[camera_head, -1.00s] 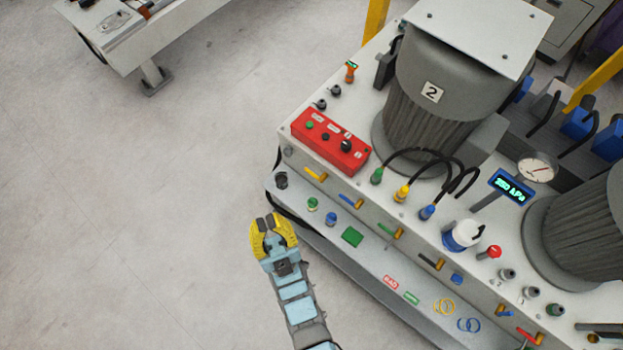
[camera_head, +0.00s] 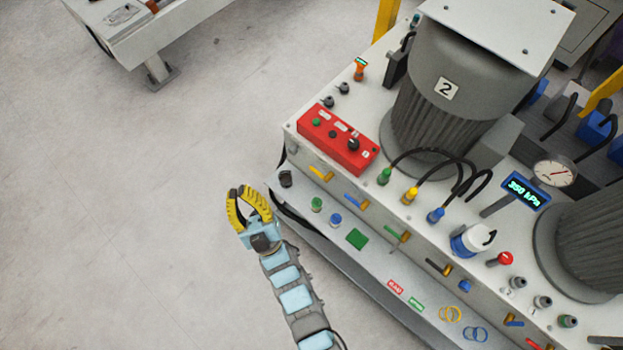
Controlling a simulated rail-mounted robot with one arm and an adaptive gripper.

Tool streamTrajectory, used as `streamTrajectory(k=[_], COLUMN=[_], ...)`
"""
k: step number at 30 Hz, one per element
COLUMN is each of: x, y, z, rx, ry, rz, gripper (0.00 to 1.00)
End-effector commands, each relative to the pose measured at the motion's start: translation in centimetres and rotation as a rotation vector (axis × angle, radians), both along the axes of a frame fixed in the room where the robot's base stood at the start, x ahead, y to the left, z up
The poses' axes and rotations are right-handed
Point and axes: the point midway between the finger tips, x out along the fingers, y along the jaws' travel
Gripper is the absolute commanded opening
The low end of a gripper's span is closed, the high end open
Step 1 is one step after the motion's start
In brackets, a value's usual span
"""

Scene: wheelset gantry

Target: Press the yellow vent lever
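The yellow vent lever (camera_head: 320,174) is a small yellow handle on the upper front face of the machine bench, at the left end of a row of coloured levers. My gripper (camera_head: 241,190) has yellow fingers that curve in, with their dark tips together and nothing seen between them. It is over the floor, left of the lever and slightly lower in the picture, clearly apart from it. The lever is fully in view.
A blue lever (camera_head: 356,201) and a green lever (camera_head: 398,236) sit right of the yellow one. A red control box (camera_head: 337,139) stands above it. The lower ledge holds a black knob (camera_head: 286,179) and a green pad (camera_head: 357,239). Open floor (camera_head: 130,220) lies left.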

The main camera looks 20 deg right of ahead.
Motion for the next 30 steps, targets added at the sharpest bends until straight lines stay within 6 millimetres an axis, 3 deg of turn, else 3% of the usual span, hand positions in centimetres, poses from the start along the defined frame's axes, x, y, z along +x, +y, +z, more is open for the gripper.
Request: streamTrajectory(k=[1, 9, 15, 23, 30], x=[1.5, 8.7, 13.0, 17.4, 20.4], y=[0.9, 4.7, 6.4, 7.0, 5.6], z=[-2.5, -12.3, -20.3, -30.0, -38.5], rx=[-0.045, -0.325, -0.564, -0.892, -1.209], ry=[0.046, 0.280, 0.430, 0.587, 0.717], rz=[-0.012, -0.112, -0.192, -0.307, -0.419], gripper=[0.00, 0.00, 0.00, 0.00, 0.00])
